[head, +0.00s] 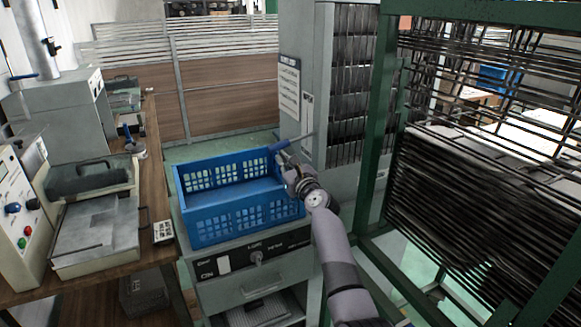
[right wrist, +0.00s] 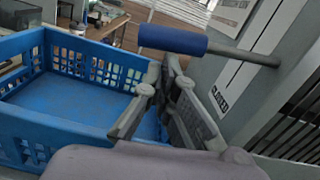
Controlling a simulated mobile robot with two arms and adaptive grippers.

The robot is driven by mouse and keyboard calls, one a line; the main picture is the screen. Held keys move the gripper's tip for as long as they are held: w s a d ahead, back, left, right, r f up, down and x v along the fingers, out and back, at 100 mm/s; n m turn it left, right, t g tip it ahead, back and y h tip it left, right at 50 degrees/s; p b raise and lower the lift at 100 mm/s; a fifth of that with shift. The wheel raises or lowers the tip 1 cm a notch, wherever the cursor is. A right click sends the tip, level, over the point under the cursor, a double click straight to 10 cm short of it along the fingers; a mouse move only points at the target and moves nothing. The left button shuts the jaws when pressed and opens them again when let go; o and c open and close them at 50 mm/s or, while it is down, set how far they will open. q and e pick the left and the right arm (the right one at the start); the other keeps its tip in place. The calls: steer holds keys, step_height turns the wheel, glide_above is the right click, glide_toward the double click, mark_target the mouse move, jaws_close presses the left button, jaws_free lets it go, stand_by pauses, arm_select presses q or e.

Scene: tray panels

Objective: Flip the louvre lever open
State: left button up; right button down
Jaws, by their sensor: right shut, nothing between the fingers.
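The louvre lever (head: 279,146) has a blue grip on a grey rod that sticks out from the side of the grey cabinet (head: 311,60). In the right wrist view the lever (right wrist: 172,39) lies nearly level across the top, its rod running right to the cabinet. Dark louvre slats (head: 352,85) fill the cabinet's front. My right gripper (head: 282,160) is shut and empty, its fingertips just below the blue grip. In the right wrist view the gripper (right wrist: 168,62) points up at the grip; I cannot tell whether they touch. My left gripper is out of view.
A blue crate (head: 240,214) stands on a grey unit (head: 255,285) just left of my right gripper. A green-framed wire rack (head: 450,190) stands close on the right. A wooden bench (head: 157,190) with machines is at the left.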

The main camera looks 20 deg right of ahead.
step_height(320, 180, up, 8)
steer(key=m+p, duration=0.4)
steer(key=p, duration=0.6)
steer(key=shift+a, duration=0.45)
steer(key=shift+w+r, duration=0.1)
steer(key=shift+r, duration=0.05)
